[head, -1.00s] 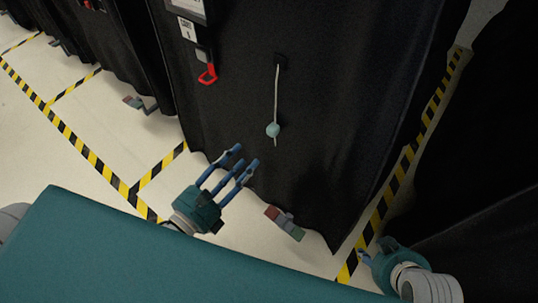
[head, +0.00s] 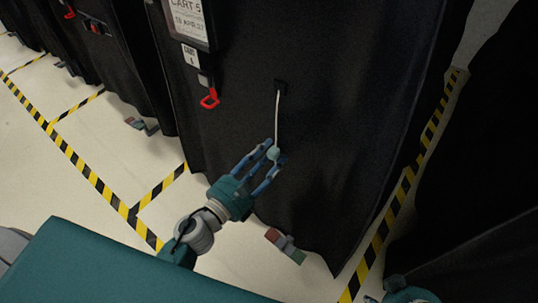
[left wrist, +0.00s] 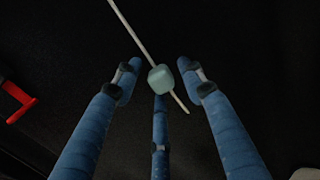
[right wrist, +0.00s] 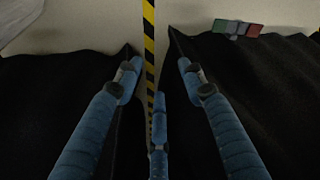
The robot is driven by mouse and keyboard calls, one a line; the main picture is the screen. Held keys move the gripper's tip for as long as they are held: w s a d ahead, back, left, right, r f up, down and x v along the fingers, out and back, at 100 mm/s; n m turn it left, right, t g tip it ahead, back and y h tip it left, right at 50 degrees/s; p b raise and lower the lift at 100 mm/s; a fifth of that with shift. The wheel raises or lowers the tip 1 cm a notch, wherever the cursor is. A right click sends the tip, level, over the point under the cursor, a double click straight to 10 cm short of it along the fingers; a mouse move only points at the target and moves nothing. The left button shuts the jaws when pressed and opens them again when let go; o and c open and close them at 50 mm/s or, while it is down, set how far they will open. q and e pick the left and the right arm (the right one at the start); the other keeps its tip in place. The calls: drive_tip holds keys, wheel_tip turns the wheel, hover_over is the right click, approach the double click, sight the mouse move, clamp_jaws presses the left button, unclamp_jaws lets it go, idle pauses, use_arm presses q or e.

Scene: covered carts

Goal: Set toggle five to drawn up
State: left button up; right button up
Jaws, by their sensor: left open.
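A pale cord (head: 277,115) hangs from a small dark slot on the front of the black-covered cart (head: 320,90). A light teal toggle bead (head: 273,153) sits near its lower end. In the left wrist view the bead (left wrist: 160,78) lies between my spread fingers, with the cord's tail below it. My left gripper (head: 270,160) is open around the bead; I cannot tell whether any finger touches it. My right gripper (right wrist: 158,85) shows its fingers spread and empty in the right wrist view, above the floor strip beside the cart. A label reading CART-5 (head: 188,18) hangs on the cover.
A red hook-like handle (head: 209,99) hangs left of the cord and also shows in the left wrist view (left wrist: 18,100). A red and green pedal (head: 285,243) sticks out under the cart's cover. Yellow-black tape (head: 385,228) marks the pale floor. More covered carts stand at left.

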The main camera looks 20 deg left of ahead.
use_arm(q)
clamp_jaws()
idle(0.4)
